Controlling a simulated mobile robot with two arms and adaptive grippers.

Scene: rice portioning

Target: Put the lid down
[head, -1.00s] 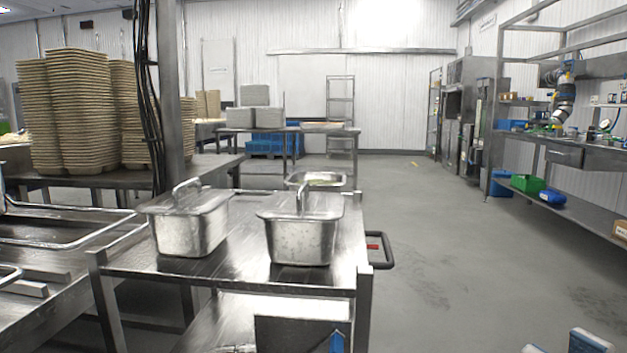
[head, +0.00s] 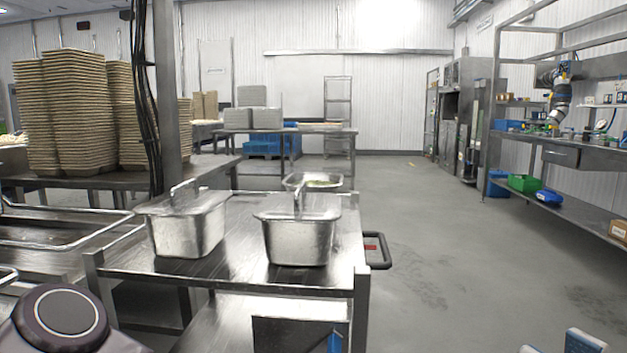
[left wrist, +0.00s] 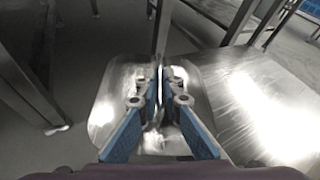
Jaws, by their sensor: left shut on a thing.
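In the left wrist view my left gripper (left wrist: 156,90) is shut on the upright handle of a shiny steel lid (left wrist: 105,112). The lid lies flat below the blue fingers, beside a bright steel surface (left wrist: 265,105); I cannot tell whether it touches anything. The held lid and left fingertips are out of the head view, where only my left arm shows at the lower left. My right gripper (head: 558,347) shows at the bottom right edge, its two blue-grey fingertips apart, with nothing seen between them.
A steel table (head: 225,275) carries two lidded steel containers, a left one (head: 187,235) and a right one (head: 298,240). An open pan (head: 297,182) with greenish content stands behind. Stacked trays (head: 75,110) are at the left.

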